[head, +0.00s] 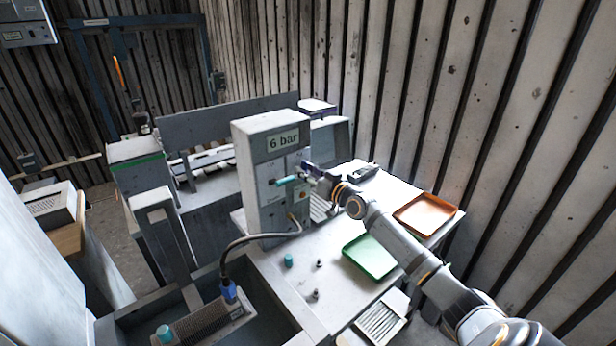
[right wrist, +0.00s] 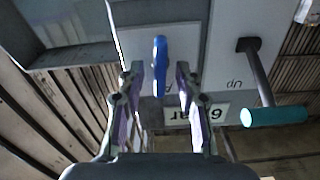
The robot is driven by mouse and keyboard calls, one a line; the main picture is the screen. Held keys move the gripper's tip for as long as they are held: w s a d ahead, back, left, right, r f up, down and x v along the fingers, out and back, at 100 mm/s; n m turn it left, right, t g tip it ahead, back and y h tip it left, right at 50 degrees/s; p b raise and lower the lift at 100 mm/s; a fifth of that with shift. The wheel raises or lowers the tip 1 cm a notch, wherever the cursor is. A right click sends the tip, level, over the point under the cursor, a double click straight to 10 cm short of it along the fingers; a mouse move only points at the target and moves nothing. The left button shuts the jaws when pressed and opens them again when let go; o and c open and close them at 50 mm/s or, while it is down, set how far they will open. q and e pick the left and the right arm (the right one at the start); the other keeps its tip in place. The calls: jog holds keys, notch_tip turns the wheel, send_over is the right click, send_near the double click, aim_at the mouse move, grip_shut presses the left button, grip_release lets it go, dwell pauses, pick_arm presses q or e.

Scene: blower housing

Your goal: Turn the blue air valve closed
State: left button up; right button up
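The blue air valve shows in the right wrist view as a narrow blue handle (right wrist: 160,62) on the light panel of a housing. The housing (head: 252,190) is a tall grey box with a "6 bar" label (head: 283,141). My right gripper (right wrist: 158,72) is open, with one finger on each side of the blue handle and a visible gap on both sides. In the head view my right gripper (head: 311,171) is at the right side of the housing face, and I cannot clearly make out the blue handle there. My left gripper is not in view.
A teal-gripped lever (head: 287,181) sticks out of the housing close to my right gripper; it also shows in the right wrist view (right wrist: 275,116). A green tray (head: 370,257) and an orange tray (head: 425,214) lie on the table. A dark hose (head: 240,240) runs from the housing.

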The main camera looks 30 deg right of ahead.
grip_shut()
jog(key=shift+m, duration=0.3)
jog(key=shift+d+f+m+p, duration=0.15)
jog(key=shift+m+p, duration=0.2)
jog(key=shift+m, duration=2.3)
jog(key=shift+d+f+m+p, duration=0.1)
jog(key=shift+m+p, duration=0.25)
jog(key=shift+m, duration=2.25)
jog(key=shift+d+f+m+p, duration=0.15)
jog(key=shift+m+p, duration=0.2)
jog(key=shift+m, duration=2.3)
jog(key=shift+a+m, duration=0.1)
jog(key=shift+m, duration=0.2)
